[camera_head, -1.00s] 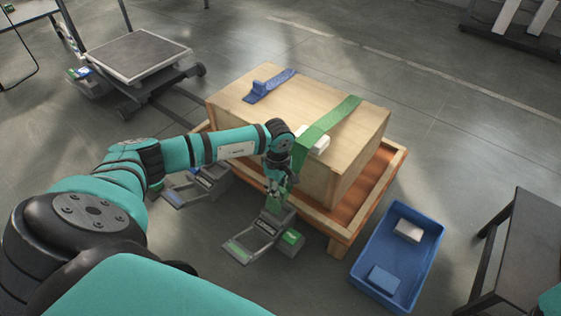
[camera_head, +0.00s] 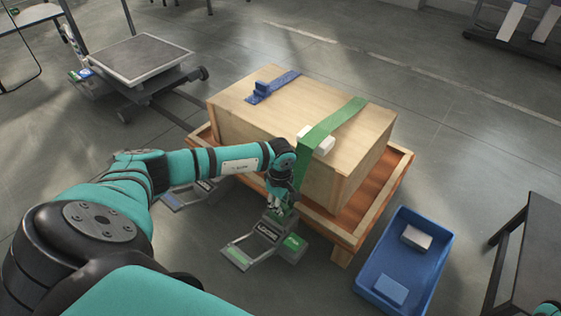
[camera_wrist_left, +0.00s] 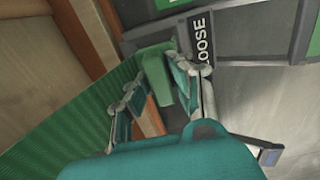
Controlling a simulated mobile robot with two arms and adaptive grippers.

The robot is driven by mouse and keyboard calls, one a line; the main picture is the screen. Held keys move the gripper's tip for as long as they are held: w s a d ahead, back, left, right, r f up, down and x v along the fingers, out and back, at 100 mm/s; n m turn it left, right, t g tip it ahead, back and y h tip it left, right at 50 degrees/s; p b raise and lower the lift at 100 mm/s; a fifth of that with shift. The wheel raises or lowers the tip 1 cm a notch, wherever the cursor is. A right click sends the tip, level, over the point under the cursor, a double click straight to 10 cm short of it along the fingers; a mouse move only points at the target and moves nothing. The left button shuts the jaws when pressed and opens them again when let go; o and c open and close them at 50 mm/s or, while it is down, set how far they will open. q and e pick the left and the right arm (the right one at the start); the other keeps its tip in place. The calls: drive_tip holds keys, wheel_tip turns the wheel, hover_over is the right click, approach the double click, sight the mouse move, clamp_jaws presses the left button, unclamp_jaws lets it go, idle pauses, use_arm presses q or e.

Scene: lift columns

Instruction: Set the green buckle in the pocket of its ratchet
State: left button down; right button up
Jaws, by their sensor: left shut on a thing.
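My left gripper (camera_head: 279,207) is shut on the green buckle at the end of the green strap (camera_head: 318,128). In the left wrist view the buckle (camera_wrist_left: 156,75) sits between the fingers (camera_wrist_left: 160,90), with the strap (camera_wrist_left: 75,120) running off to the left. The green-marked ratchet (camera_head: 238,255) lies on the floor beside the pallet, and the gripper is at its far end. In the wrist view the ratchet (camera_wrist_left: 250,38) shows a label reading "LOOSE". The buckle is close to the ratchet's edge; whether it is inside the pocket I cannot tell. My right gripper is out of view.
A wooden crate (camera_head: 245,115) stands on a pallet (camera_head: 398,180). A blue strap (camera_head: 283,80) lies over the crate, with another ratchet (camera_head: 180,198) on the floor. A blue bin (camera_head: 440,262) stands at right.

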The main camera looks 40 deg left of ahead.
use_arm(q)
drive_tip(key=shift+f+b, duration=0.9)
drive_tip(key=shift+f, duration=0.35)
drive_tip(key=c, duration=1.1)
unclamp_jaws()
wheel_tip(320, 180, up, 12)
